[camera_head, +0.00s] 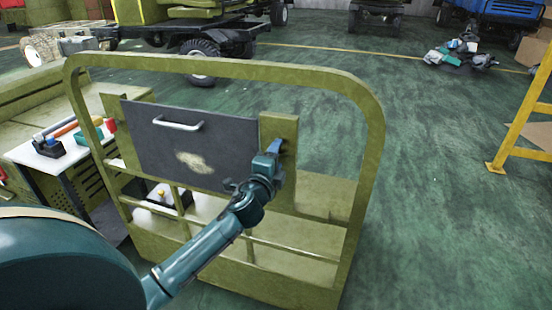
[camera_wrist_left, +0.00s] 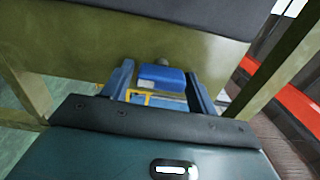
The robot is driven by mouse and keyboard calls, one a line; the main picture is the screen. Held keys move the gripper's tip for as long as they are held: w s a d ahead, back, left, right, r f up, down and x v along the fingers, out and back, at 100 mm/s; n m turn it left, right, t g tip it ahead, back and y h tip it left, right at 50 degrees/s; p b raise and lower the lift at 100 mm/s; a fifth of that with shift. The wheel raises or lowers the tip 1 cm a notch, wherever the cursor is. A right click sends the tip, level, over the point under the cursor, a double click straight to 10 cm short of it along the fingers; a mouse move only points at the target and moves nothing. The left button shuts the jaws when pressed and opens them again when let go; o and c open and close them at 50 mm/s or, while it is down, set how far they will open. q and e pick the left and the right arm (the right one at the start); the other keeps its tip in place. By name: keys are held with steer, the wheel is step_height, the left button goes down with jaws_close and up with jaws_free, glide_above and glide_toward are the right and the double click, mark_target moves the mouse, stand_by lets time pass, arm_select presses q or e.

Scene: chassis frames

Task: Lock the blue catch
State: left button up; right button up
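The blue catch (camera_head: 274,146) is on an olive plate (camera_head: 291,130) at the right side of the dark panel door (camera_head: 200,145). The door has a white handle (camera_head: 178,125) and appears closed flat in its frame. My left gripper (camera_head: 268,160) is at the catch. In the left wrist view the blue catch (camera_wrist_left: 162,76) lies between the fingers of my left gripper (camera_wrist_left: 160,85). The fingers are apart, one on each side, with a small gap on the left; I cannot tell whether the right finger touches it. My right gripper is not in view.
An olive tubular frame (camera_head: 375,130) surrounds the door and arches over it. A bench with tools (camera_head: 60,150) stands at left. A yellow stand (camera_head: 525,120) is at right, and vehicles stand behind. The green floor (camera_head: 440,200) at right is clear.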

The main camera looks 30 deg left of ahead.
arm_select(q)
steer(key=shift+o, duration=0.8)
steer(key=v, duration=1.3)
steer(key=shift+s, duration=0.15)
